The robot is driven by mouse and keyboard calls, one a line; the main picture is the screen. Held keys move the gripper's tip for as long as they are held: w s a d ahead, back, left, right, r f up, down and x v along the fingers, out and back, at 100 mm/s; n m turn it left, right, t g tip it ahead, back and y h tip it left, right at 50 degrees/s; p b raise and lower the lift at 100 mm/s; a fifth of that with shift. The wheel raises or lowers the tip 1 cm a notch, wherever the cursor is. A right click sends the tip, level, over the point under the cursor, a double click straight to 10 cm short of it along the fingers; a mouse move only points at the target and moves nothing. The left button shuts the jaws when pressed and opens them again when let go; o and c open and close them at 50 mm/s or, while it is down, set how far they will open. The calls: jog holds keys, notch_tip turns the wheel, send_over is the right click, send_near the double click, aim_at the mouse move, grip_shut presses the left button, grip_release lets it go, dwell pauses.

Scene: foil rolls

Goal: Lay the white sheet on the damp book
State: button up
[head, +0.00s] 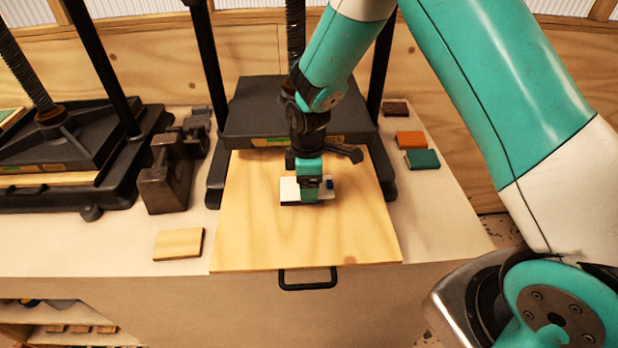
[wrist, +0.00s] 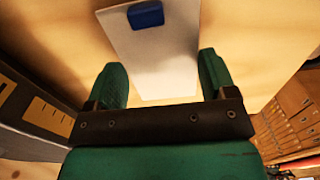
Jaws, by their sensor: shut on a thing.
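The white sheet (head: 289,190) is at the middle of the pale wooden board, under my gripper (head: 311,196). A small blue piece (head: 330,184) shows at its right; in the wrist view the blue piece (wrist: 146,14) is on the far end of the sheet (wrist: 155,60). My gripper (wrist: 163,85) points down, with its green fingers either side of the sheet's near part, and is shut on it. A thin dark edge (head: 292,204) shows below the sheet; it may be the damp book, otherwise hidden. I cannot tell whether they touch.
The board (head: 245,235) has a dark handle (head: 307,280) in front. A black press (head: 255,115) stands behind, another press (head: 60,145) at left. Metal weights (head: 165,180) and a small wooden block (head: 179,244) lie left. Brown, orange and green blocks (head: 410,139) lie right.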

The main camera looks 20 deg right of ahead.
jog(key=shift+f, duration=0.15)
jog(key=o, duration=0.8)
jog(key=shift+o, duration=0.2)
jog(key=shift+r, duration=0.5)
notch_tip(320, 180, up, 11)
jog(key=b, duration=0.4)
jog(key=s+a+r+m+y, duration=0.2)
jog(key=s+r+m, duration=0.1)
jog(key=s, duration=0.9)
jog(key=s+a+r+m+y, duration=0.2)
jog(key=s+r+m, duration=0.2)
jog(key=s, duration=0.8)
notch_tip(320, 180, up, 2)
jog(key=shift+s+a+r, duration=0.15)
jog(key=shift+s, duration=0.25)
